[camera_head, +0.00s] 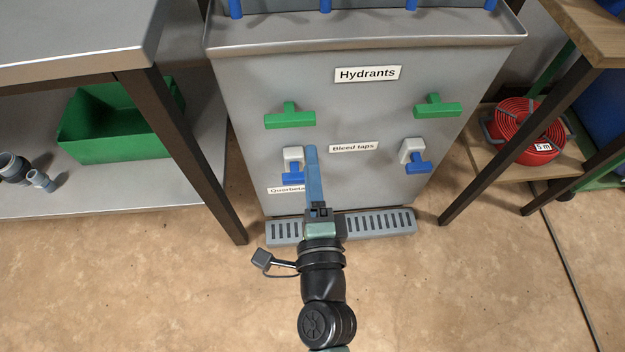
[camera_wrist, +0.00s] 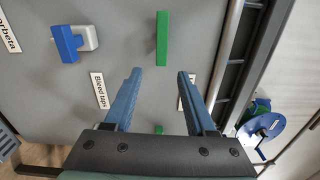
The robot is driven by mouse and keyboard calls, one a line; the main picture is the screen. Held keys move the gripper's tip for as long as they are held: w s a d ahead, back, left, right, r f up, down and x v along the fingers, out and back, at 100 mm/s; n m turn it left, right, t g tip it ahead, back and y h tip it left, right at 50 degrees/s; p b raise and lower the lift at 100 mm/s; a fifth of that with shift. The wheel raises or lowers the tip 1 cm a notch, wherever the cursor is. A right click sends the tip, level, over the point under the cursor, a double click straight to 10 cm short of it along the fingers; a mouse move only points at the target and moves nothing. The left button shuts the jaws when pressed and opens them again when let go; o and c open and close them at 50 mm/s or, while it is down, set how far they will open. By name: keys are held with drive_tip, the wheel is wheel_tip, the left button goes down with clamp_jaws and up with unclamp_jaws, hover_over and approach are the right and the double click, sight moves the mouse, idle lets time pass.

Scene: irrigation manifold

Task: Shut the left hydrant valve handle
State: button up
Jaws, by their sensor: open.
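The left hydrant valve handle (camera_head: 290,119) is a green T-shaped handle on the grey panel, its bar lying crosswise. In the wrist view the green handle (camera_wrist: 162,38) stands upright in the picture, above and between the fingertips. My gripper (camera_head: 312,150) points at the panel, below and a little right of that handle in the head view. In the wrist view my gripper (camera_wrist: 158,75) has its two blue fingers spread with nothing between them. It appears apart from the handle. In the head view the fingers overlap.
The right hydrant handle (camera_head: 437,107) is green, its bar also crosswise. Below are two bleed taps with blue levers, left (camera_head: 293,170) and right (camera_head: 416,160); the left one is close beside my fingers. A drain grate (camera_head: 382,222) runs along the bottom. Tables flank the panel.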

drive_tip(key=shift+s, duration=1.15)
